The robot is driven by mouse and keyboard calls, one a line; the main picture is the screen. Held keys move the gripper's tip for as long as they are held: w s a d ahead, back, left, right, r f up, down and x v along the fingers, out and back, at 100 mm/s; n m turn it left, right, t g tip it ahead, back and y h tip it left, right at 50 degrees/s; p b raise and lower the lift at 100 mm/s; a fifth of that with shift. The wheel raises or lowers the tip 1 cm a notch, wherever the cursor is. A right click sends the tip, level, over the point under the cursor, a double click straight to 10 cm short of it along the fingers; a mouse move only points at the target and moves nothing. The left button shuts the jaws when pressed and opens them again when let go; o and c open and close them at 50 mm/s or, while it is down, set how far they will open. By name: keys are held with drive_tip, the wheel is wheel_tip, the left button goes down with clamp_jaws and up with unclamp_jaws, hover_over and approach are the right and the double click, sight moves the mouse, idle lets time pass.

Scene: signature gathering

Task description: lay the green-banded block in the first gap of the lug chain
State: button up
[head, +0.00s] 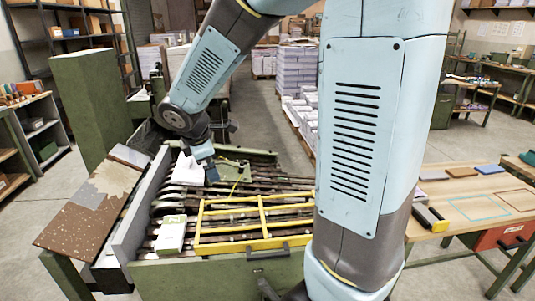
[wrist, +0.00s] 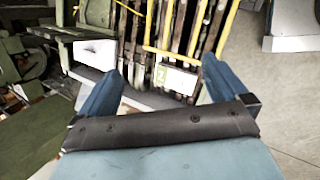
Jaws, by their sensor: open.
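A white block with a green band or label (head: 171,234) lies at the front left of the lug chain (head: 290,185), beside the yellow guard. It also shows in the wrist view (wrist: 180,82), beyond my fingertips and between them. Another white block (head: 187,170) lies farther back on the left, next to my gripper; it seems to be the white piece at left in the wrist view (wrist: 95,50). My gripper (head: 209,172) is above the back left of the chain. In the wrist view its two blue fingers (wrist: 162,68) are wide apart with nothing held.
A yellow guard frame (head: 262,222) covers the front middle of the chain. A brown, chipped sloping panel (head: 95,200) is at left. A wooden table (head: 465,190) at right holds coloured flat pieces and a black-and-yellow object (head: 430,218). My arm hides the chain's right end.

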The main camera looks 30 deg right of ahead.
drive_tip(key=s+d+r+m+y, duration=0.1)
drive_tip(key=s+d+r+m, duration=0.1)
drive_tip(key=s+m, duration=0.3)
drive_tip(key=s+d+r+m+y, duration=0.1)
drive_tip(key=s+d+r+m, duration=0.1)
drive_tip(key=s+r+m, duration=0.3)
drive_tip(key=s+d+r+m+t, duration=0.1)
drive_tip(key=s+d+r+m, duration=0.2)
drive_tip(key=s+m, duration=0.4)
drive_tip(key=s, duration=0.5)
drive_tip(key=shift+r+y, duration=0.25)
drive_tip(key=shift+y, duration=0.15)
